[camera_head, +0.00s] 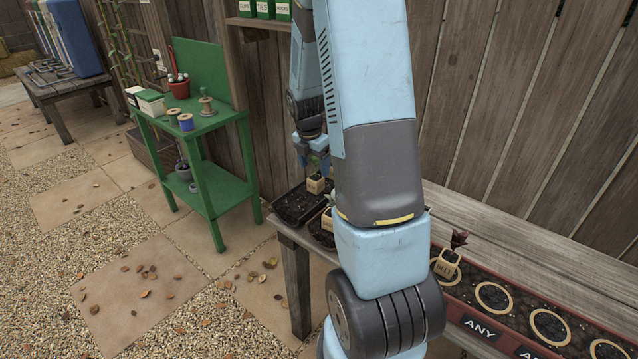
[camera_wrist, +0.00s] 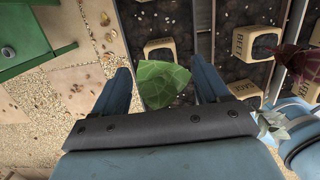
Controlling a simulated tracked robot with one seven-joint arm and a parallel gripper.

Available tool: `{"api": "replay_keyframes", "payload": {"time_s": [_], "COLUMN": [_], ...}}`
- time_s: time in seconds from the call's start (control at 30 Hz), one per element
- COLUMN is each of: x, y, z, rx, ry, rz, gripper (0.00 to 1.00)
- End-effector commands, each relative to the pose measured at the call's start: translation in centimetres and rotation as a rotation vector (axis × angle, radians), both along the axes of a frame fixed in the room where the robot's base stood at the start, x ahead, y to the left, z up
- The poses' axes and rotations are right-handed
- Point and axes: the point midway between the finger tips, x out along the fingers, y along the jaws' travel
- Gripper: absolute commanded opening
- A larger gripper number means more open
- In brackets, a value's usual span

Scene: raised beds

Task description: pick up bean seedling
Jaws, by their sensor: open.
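A green broad-leaved seedling (camera_wrist: 163,84), which looks like the bean seedling, shows between my gripper's fingers (camera_wrist: 162,80) in the wrist view. Its label cannot be read, and its leaves hide what is below them. My gripper is open, with a finger on each side of the leaves; I cannot tell whether either touches. In the head view my gripper (camera_head: 312,150) is above a small tan pot (camera_head: 316,184) in a dark tray, partly behind my arm.
Other tan pots stand in the dark trays, one marked BEET (camera_wrist: 262,40), with a dark red plant (camera_wrist: 295,62) at right. A red planter (camera_head: 540,318) holds a pot (camera_head: 446,264) and several round holes. A green stand (camera_head: 215,200) is left. A wooden fence (camera_head: 520,110) rises behind.

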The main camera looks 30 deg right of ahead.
Motion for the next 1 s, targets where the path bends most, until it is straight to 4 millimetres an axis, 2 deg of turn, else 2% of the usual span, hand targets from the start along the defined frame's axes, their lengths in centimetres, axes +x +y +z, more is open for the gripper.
{"api": "replay_keyframes", "payload": {"time_s": [0.1,0.33,0.7,1.0], "x": [0.0,0.1,0.4,0.4], "y": [-0.1,-0.2,-0.5,-0.6], "z": [-1.1,-2.4,-6.4,-6.7], "rx": [0.001,0.001,0.000,0.000], "ry": [0.001,0.001,0.002,0.000], "rz": [0.000,0.000,-0.001,-0.002], "gripper": [0.74,0.74,0.74,0.74]}}
